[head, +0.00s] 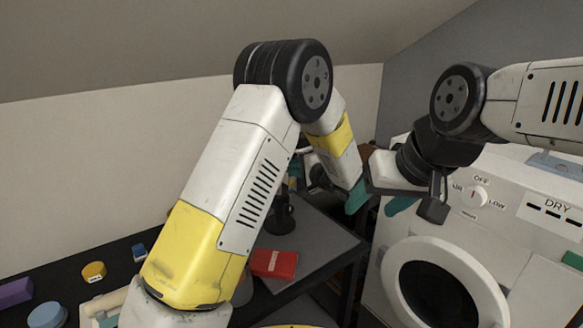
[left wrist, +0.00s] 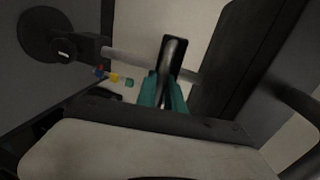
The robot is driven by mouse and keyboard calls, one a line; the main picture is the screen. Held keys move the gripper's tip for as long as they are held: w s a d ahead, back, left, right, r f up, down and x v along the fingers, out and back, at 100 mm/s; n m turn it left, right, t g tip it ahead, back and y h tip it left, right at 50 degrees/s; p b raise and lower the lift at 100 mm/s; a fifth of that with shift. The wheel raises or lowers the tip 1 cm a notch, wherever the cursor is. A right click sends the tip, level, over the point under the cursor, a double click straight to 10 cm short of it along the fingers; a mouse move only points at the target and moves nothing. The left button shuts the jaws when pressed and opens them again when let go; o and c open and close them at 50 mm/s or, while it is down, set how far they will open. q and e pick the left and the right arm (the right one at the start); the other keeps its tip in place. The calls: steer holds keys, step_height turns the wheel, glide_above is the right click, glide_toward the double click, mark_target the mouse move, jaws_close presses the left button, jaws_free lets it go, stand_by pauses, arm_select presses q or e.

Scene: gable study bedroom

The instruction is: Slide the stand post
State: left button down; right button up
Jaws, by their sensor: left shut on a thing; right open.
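In the left wrist view, the stand has a dark round base (left wrist: 40,38), a black collar (left wrist: 86,48) and a pale grey post (left wrist: 135,60) running sideways across the picture. My left gripper (left wrist: 163,88) is shut at the post on a dark upright piece with a shiny face (left wrist: 174,58). I cannot tell how that piece joins the post. My right gripper (head: 379,203) is open and empty in front of the table's right side.
A red box (head: 274,263) lies on the table. A white washer-dryer (head: 530,260) stands close at the right. A black surface at lower left holds a yellow round item (head: 94,271), a blue one (head: 47,315) and a purple block (head: 15,292).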

stand_by(0.7)
arm_select(q)
step_height(320, 180, down, 11)
steer(key=shift+r, duration=0.2)
steer(key=shift+s, duration=0.1)
steer(key=c, duration=1.5)
jaws_free()
steer(key=v, duration=0.7)
steer(key=shift+s+d+r, duration=0.1)
steer(key=shift+s+d, duration=0.15)
steer(key=shift+s, duration=0.05)
